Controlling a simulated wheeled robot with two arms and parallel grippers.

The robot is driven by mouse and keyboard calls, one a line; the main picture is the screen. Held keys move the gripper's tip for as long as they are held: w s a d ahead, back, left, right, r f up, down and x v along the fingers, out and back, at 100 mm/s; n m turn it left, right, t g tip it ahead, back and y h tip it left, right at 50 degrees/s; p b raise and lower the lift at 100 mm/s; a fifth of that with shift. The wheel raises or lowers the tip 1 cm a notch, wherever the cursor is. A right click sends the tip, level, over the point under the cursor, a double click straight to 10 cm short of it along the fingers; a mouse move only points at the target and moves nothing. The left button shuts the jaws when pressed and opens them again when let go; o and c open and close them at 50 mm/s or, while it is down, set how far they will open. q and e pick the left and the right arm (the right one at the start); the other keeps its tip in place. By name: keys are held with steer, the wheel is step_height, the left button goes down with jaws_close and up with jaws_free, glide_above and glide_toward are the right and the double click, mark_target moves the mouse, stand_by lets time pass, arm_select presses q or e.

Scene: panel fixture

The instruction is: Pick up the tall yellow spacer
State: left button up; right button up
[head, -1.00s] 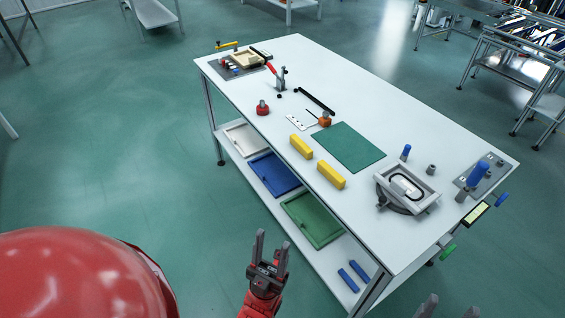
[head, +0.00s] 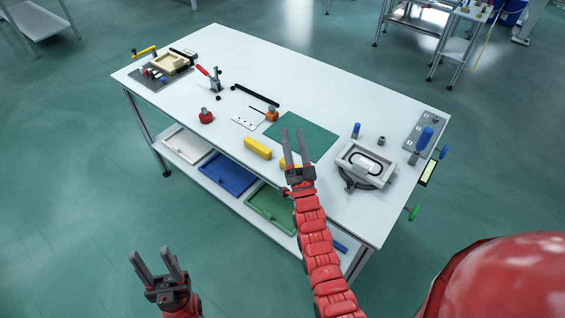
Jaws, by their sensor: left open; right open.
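One yellow block (head: 257,148) is in full view left of my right gripper (head: 292,132). My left gripper (head: 151,252) is open and empty, off the table's near side at lower left.
A green mat (head: 315,140) lies behind the blocks on the table (head: 325,95). A grey fixture (head: 368,162) stands to the right, a red knob (head: 206,117) to the left. Shelf trays, including a blue one (head: 228,174), sit below the near edge.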

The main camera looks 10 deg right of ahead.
steer(key=w+f+m+g+p, duration=0.2)
steer(key=w+m+g+p, duration=0.3)
steer(key=w+m+g, duration=0.15)
steer(key=w+f+m+g+p, duration=0.3)
steer(key=w+m+g+p, duration=0.15)
steer(key=w+g, duration=0.3)
steer(key=s+r+m+g+p, duration=0.6)
steer(key=s+r+m+g, duration=0.25)
steer(key=s+g, duration=0.2)
steer(key=shift+m, duration=0.25)
steer(key=f+b, duration=0.2)
steer(key=s+f+b, duration=0.1)
steer(key=f+b, duration=0.1)
steer(key=f, duration=0.1)
steer(key=f+b, duration=0.2)
steer(key=shift+s+d+f, duration=0.3)
steer(key=shift+s, duration=0.05)
step_height(320, 180, down, 3)
steer(key=shift+f+p, duration=0.1)
steer(key=shift+p, duration=0.9)
steer(key=shift+f, duration=0.8)
steer(key=shift+s+d+f+p, duration=0.15)
steer(key=shift+d+f+p, duration=0.1)
steer(key=shift+f+p, duration=0.55)
steer(key=shift+d+f, duration=0.15)
steer(key=shift+f, duration=0.3)
step_height(320, 180, down, 2)
steer(key=shift+f+b, duration=0.25)
steer(key=shift+b, duration=0.25)
steer(key=shift+f, duration=0.15)
